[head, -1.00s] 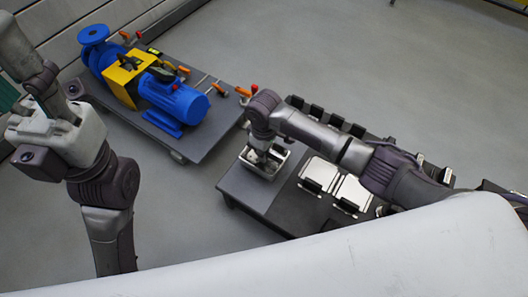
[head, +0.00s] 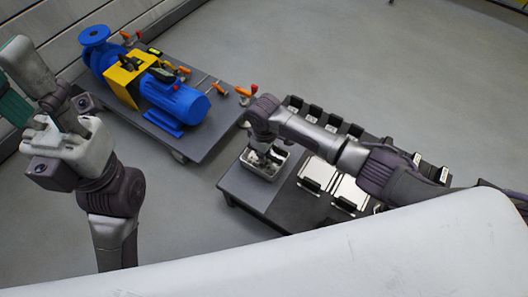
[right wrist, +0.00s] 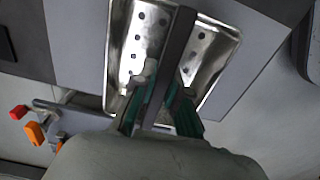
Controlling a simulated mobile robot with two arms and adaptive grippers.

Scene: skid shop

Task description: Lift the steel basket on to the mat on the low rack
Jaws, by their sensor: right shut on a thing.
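The steel basket (head: 264,174) is a small open tray with pierced walls on the near left end of a low dark rack (head: 248,194). It also shows in the right wrist view (right wrist: 214,62), with a dark bar handle (right wrist: 176,52) across its middle. My right gripper (head: 266,150) is over the basket. Its teal fingers (right wrist: 160,105) are shut on the handle, one on each side. I cannot tell whether the basket touches the surface. A grey area beside it (right wrist: 76,40) may be the mat. My left gripper (head: 62,130) is far left, away from the basket; its fingertips are unclear.
Silver plates (head: 316,172) and several black holders (head: 334,122) stand on the rack right of the basket. A dark cart (head: 205,137) with a blue pump and motor (head: 175,100) stands close by on the left. The floor behind is clear.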

